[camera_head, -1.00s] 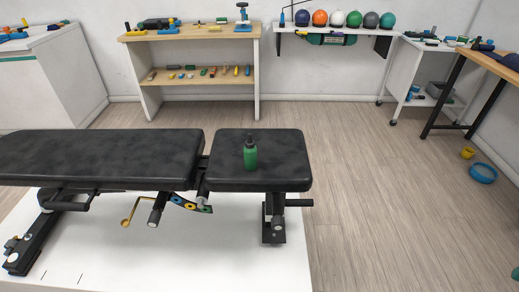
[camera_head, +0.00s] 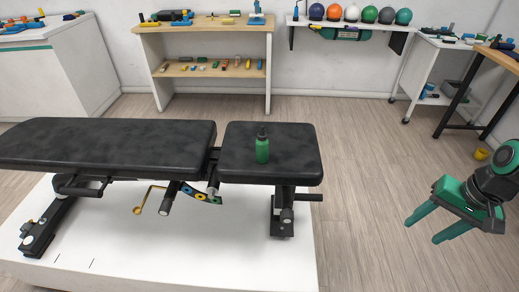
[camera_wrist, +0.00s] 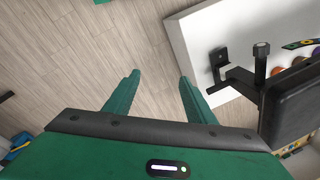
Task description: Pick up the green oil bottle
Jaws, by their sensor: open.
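The green oil bottle (camera_head: 262,148) stands upright on the short black seat pad of a weight bench (camera_head: 290,165). It has a dark cap. My gripper (camera_head: 422,228) is green, open and empty, at the right of the head view, well apart from the bottle and over the floor to the right of the bench. In the wrist view the two fingers (camera_wrist: 158,88) are spread with only wood floor between them. The bottle does not show in the wrist view; the dark bench pad (camera_wrist: 295,105) is at its right edge.
The bench stands on a white platform (camera_head: 150,255). A wooden shelf unit (camera_head: 205,50) with small tools and a wall rack with coloured balls (camera_head: 351,13) are at the back. The floor right of the bench is clear.

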